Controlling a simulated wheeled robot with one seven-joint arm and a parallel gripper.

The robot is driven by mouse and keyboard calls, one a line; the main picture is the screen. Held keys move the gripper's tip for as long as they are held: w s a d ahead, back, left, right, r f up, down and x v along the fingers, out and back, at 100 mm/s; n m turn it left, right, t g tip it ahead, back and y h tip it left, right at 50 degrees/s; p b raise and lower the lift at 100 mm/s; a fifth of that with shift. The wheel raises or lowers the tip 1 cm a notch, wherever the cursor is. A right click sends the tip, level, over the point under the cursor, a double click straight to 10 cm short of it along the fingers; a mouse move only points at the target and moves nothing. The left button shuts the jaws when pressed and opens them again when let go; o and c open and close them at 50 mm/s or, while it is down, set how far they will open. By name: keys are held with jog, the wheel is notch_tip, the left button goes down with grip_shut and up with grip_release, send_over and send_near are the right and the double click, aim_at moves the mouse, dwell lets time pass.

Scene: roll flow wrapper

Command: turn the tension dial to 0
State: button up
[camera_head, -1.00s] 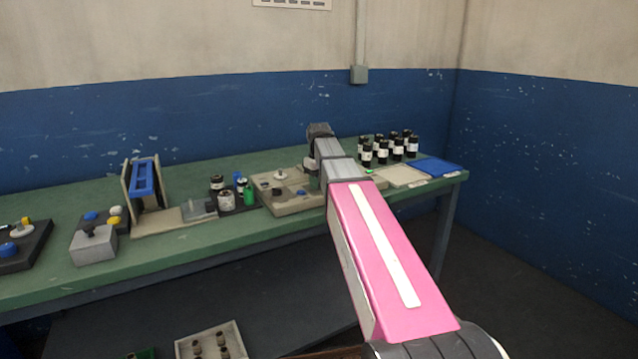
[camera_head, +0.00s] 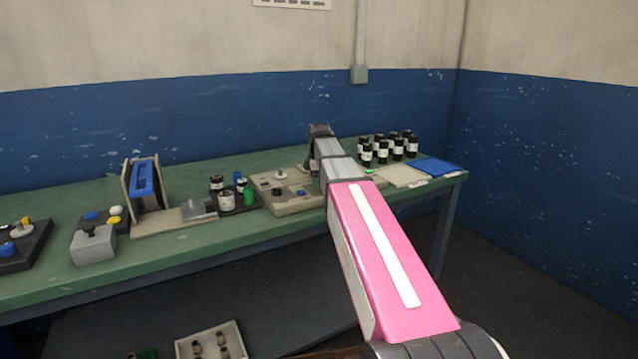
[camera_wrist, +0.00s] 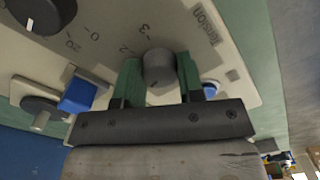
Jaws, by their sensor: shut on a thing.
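The tension dial (camera_wrist: 158,70) is a small round grey knob on a beige panel (camera_wrist: 112,55), beside the printed word "tension" (camera_wrist: 203,28). In the head view the panel (camera_head: 290,208) stands on the green bench, and my arm hides the gripper and dial.
On the panel, a blue block (camera_wrist: 80,96), a dark knob (camera_wrist: 42,112) and a larger dark dial (camera_wrist: 42,12) lie left of my gripper.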

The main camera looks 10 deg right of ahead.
jog(key=shift+n, duration=0.9)
jog(key=o, duration=0.9)
jog(key=shift+r, duration=0.1)
notch_tip(320, 180, up, 11)
jog(key=shift+f, duration=0.2)
